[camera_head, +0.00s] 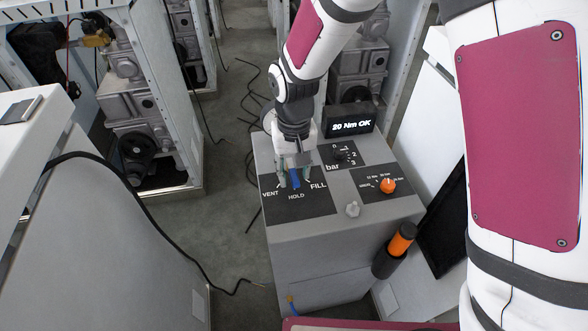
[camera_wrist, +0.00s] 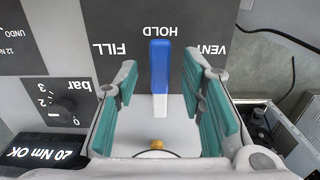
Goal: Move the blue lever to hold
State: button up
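The blue lever (camera_head: 296,180) is on the dark panel (camera_head: 318,207) marked VENT, HOLD and FILL, on top of a grey console. In the wrist view the blue lever (camera_wrist: 160,68) stands upright in the picture, its blue end just by the HOLD label. It lines up with HOLD, between FILL and VENT. My gripper (camera_head: 294,177) is over the lever; in the wrist view my gripper (camera_wrist: 161,72) is open, with one teal-padded finger on each side of the lever. Gaps show between pads and lever. The lever's base is partly hidden in the head view.
A bar dial (camera_head: 338,157), an orange knob (camera_head: 388,186), a small grey knob (camera_head: 352,209) and a black display (camera_head: 349,120) reading "20 Nm OK" are on the console. An orange-handled tool (camera_head: 402,239) stands in a holder at its right. Cables lie on the floor at left.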

aim_at(296, 176)
notch_tip(296, 176, up, 12)
dwell(0.6)
jog(key=s+d+r+m+t, duration=0.2)
jog(key=s+d+r, duration=0.5)
jog(key=d+r, duration=0.55)
jog(key=s+d+m+t, duration=0.1)
jog(key=s+d+t, duration=0.1)
jog(key=s+d, duration=0.8)
jog(key=s, duration=0.3)
jog(key=shift+d+t, duration=0.15)
jog(key=shift+t, duration=0.15)
